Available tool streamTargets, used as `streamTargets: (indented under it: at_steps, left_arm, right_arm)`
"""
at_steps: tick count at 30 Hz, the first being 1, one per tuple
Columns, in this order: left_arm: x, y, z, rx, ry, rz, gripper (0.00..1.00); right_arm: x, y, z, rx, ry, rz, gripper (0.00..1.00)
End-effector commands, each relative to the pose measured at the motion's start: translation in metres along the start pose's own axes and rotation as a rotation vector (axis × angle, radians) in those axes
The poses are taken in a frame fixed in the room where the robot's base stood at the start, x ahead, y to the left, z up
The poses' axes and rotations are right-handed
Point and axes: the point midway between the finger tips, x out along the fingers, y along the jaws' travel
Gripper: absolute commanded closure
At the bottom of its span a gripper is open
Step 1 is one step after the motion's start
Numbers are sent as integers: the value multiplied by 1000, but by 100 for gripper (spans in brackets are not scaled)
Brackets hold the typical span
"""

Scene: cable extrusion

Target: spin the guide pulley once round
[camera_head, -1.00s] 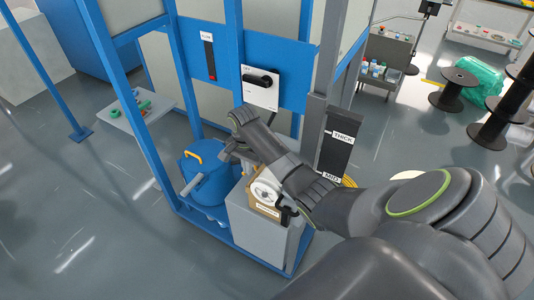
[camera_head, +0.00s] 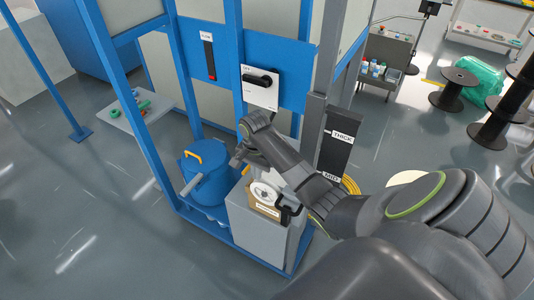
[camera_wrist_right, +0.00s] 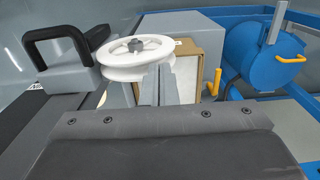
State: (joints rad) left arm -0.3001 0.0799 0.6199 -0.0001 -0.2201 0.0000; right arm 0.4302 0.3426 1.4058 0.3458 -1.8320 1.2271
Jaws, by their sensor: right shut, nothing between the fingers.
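The guide pulley is a white grooved wheel (camera_head: 264,193) at the front of the grey box in the blue frame. In the right wrist view the pulley (camera_wrist_right: 132,50) lies near the top, with a dark grey hub at its middle. My right gripper (camera_head: 238,160) is above and slightly left of the pulley in the head view. In the right wrist view its shut, empty fingers (camera_wrist_right: 166,82) overlap the pulley's near right rim. I cannot tell whether they touch it. My left gripper is out of view.
A blue drum (camera_head: 205,172) with a yellow handle stands left of the grey box (camera_head: 258,235). A black handle (camera_wrist_right: 58,38) sits on a grey block left of the pulley in the wrist view. Blue uprights (camera_head: 185,75) and a switch panel (camera_head: 260,88) rise behind.

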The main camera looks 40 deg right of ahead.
Motion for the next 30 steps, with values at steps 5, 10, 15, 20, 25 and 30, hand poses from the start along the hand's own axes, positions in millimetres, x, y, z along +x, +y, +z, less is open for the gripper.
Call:
streamTargets:
  at_steps: [5, 10, 15, 20, 25, 30]
  left_arm:
    - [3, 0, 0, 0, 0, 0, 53]
    - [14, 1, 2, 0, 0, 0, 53]
    - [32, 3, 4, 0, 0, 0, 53]
    - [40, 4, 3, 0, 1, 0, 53]
    - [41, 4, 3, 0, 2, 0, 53]
    - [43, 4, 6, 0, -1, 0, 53]
  right_arm:
    - [6, -2, 0, 0, -1, 1, 100]
    - [25, -10, 1, 0, -4, 5, 100]
    - [60, -15, 2, 3, -8, 15, 100]
    - [78, -19, 2, 2, -8, 17, 100]
    - [76, -37, 1, 2, -5, 14, 100]
    - [74, -52, 1, 1, -3, 8, 100]
